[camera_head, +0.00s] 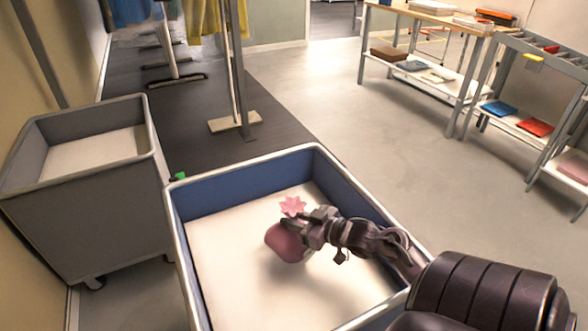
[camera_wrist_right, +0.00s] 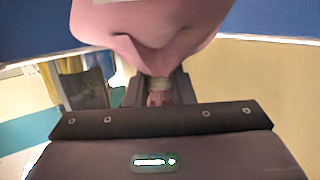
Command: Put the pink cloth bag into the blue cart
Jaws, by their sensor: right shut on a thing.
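The pink cloth bag (camera_head: 284,243) hangs from my right gripper (camera_head: 311,228) over the blue cart (camera_head: 246,178). Its gathered, ruffled top (camera_head: 292,205) stands up beyond the fingers. My right gripper is shut on the bag's neck. In the right wrist view the bag (camera_wrist_right: 150,30) fills the upper middle, with its tied neck between the fingers. The bag is within the cart's outline in the head view; its exact height above the pale cart floor cannot be told. My left gripper is not in view.
A grey cart (camera_head: 75,215) with a pale inside stands at the left. A garment rail post (camera_head: 238,70) with hanging clothes is behind. Shelving tables (camera_head: 425,75) with folded items stand at the back right. The floor right of the blue cart is clear.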

